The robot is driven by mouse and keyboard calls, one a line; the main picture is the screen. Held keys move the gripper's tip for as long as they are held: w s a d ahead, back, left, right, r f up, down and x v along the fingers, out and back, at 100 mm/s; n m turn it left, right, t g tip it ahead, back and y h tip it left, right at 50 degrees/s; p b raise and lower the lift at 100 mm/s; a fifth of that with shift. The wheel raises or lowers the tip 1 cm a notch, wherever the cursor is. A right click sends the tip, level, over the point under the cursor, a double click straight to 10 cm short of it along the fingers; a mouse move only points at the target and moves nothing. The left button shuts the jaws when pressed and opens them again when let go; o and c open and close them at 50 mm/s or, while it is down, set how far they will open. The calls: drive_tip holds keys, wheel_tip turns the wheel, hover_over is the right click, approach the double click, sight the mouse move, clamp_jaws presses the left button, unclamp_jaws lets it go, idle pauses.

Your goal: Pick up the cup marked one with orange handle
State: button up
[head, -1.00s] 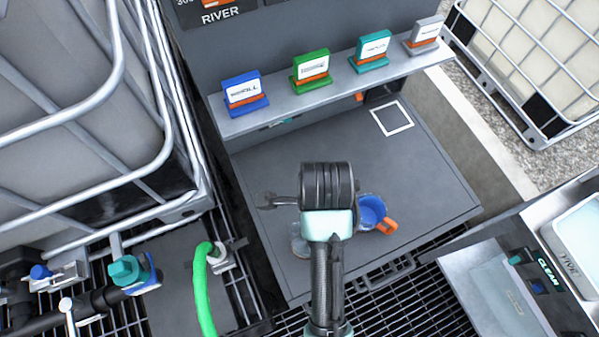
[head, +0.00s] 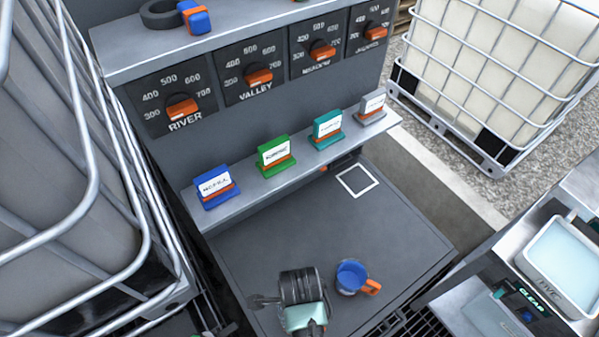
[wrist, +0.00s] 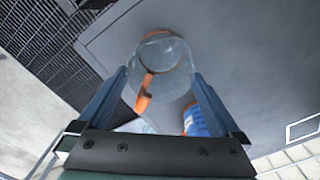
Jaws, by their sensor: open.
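A clear cup (wrist: 168,62) with an orange handle (wrist: 146,90) shows in the wrist view, ahead of and between my fingers. A small dark mark is on the handle; I cannot read it. My gripper (wrist: 158,78) is open, and I cannot tell whether its fingertips are level with this cup. A blue cup (head: 350,274) with an orange handle (head: 372,287) stands on the grey bench top (head: 400,225), right of my arm. It also shows below right in the wrist view (wrist: 197,122). The clear cup is hidden behind my arm in the head view.
A shelf with blue (head: 214,186), green (head: 274,156), teal (head: 327,129) and grey (head: 371,106) card holders runs behind the bench. Dial panels (head: 255,75) stand above. A white square outline (head: 357,180) marks the bench. A caged tank (head: 90,200) is close on the left.

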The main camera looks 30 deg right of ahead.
drive_tip(key=shift+f, duration=1.7)
drive_tip(key=shift+c, duration=0.3)
drive_tip(key=c, duration=1.1)
drive_tip(key=shift+r, duration=0.1)
